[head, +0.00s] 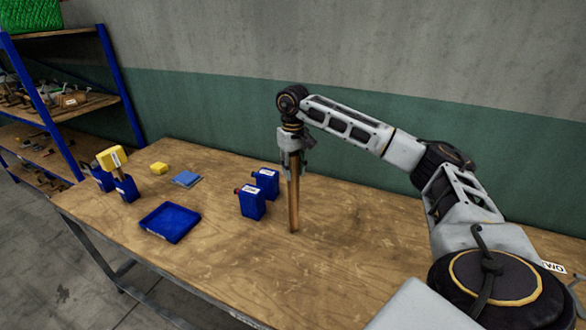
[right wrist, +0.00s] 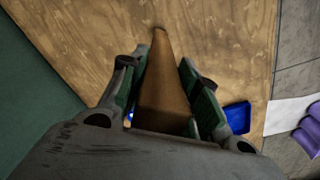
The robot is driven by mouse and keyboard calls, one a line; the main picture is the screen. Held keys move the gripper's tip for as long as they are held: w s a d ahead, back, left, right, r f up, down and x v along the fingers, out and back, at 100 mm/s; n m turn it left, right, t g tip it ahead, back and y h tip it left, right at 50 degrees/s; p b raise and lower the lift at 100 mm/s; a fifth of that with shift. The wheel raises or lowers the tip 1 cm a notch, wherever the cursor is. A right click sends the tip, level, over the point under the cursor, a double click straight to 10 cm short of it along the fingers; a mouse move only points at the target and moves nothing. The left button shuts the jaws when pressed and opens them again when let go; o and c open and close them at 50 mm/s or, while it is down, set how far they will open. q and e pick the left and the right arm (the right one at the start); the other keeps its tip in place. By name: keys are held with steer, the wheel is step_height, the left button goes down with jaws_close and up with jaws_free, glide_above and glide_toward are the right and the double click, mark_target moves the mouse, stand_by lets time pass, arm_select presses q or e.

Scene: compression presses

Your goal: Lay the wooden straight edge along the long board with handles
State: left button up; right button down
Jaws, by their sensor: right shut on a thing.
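The wooden straight edge (head: 293,205) is a long narrow brown piece, held upright over the workbench (head: 330,240). My right gripper (head: 292,160) is shut on its upper part. Its lower end is at or just above the bench top; I cannot tell if it touches. In the right wrist view the straight edge (right wrist: 165,85) runs away from me between both fingers of my right gripper (right wrist: 160,78). I cannot make out a long board with handles in either view. My left gripper is not in view.
Two blue containers (head: 251,202) stand just left of the straight edge. A blue tray (head: 170,222), a blue flat piece (head: 186,178), a yellow block (head: 159,168) and a yellow-headed item (head: 112,158) are further left. A shelf (head: 65,105) stands behind. The bench front middle is clear.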

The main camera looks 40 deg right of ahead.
mark_target(293, 154)
steer(key=shift+f, duration=0.2)
steer(key=c, duration=1.1)
jaws_free()
steer(key=shift+o, duration=0.2)
step_height(293, 154, up, 10)
steer(key=shift+f+b, duration=0.2)
steer(key=shift+b, duration=0.15)
steer(key=shift+r+p, duration=0.5)
steer(key=shift+r, duration=0.8)
steer(key=shift+c, duration=0.2)
